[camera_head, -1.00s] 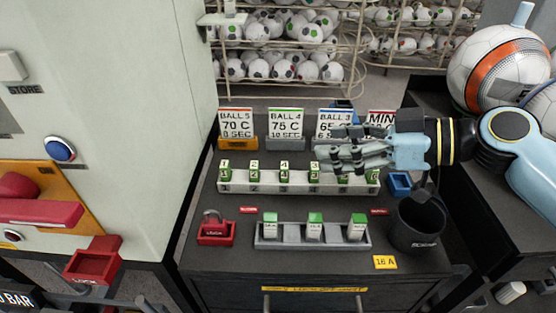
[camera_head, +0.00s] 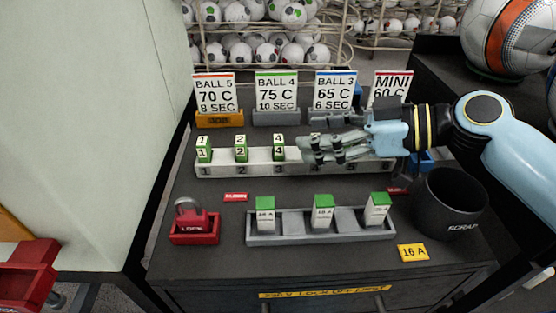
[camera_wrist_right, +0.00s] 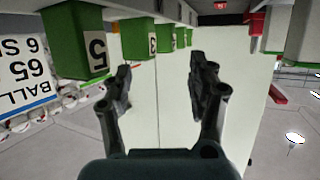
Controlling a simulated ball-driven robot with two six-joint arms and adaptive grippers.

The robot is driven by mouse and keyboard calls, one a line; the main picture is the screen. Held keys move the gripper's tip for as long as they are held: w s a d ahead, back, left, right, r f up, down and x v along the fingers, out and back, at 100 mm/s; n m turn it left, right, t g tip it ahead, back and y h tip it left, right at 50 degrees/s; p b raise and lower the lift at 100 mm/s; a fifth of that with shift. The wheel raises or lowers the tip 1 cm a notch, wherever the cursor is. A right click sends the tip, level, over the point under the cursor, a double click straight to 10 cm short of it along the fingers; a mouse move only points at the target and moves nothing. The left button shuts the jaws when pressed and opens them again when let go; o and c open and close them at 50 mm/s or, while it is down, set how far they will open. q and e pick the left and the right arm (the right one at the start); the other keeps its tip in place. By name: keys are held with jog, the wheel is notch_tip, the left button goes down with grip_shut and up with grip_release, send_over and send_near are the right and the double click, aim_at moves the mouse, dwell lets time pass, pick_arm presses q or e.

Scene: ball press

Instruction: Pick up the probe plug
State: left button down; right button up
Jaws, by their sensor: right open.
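No thing in view can be told for sure as the probe plug. My right gripper (camera_head: 312,150) reaches in from the right over the white numbered rack (camera_head: 215,172), fingers apart, and hides its right part. Green numbered blocks stand on the rack, among them block 1 (camera_head: 203,149), block 2 (camera_head: 240,148) and block 4 (camera_head: 278,147). In the right wrist view the open, empty fingers (camera_wrist_right: 160,75) have green block 5 (camera_wrist_right: 78,40) and block 3 (camera_wrist_right: 137,42) beside and beyond them. A blue holder (camera_head: 425,162) is partly hidden behind my right arm. My left gripper does not show.
In front lies a grey tray (camera_head: 292,238) with three green-topped white pieces. A red lock holder (camera_head: 194,236) is at left, a black scrap cup (camera_head: 452,203) at right. Ball cards stand behind the rack, including the Ball 4 card (camera_head: 277,92). A pale cabinet (camera_head: 80,130) borders the left.

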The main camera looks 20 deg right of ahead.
aim_at(281, 139)
jog(key=shift+w+a, duration=0.25)
jog(key=shift+a, duration=0.05)
jog(key=p+x, duration=0.2)
jog(key=x, duration=0.3)
jog(key=shift+a+f, duration=0.1)
jog(key=shift+a, duration=0.35)
jog(key=shift+w+a+f, duration=0.25)
jog(key=shift+a+f, duration=0.05)
jog(key=shift+a, duration=0.05)
jog(key=shift+c, duration=0.9)
grip_shut()
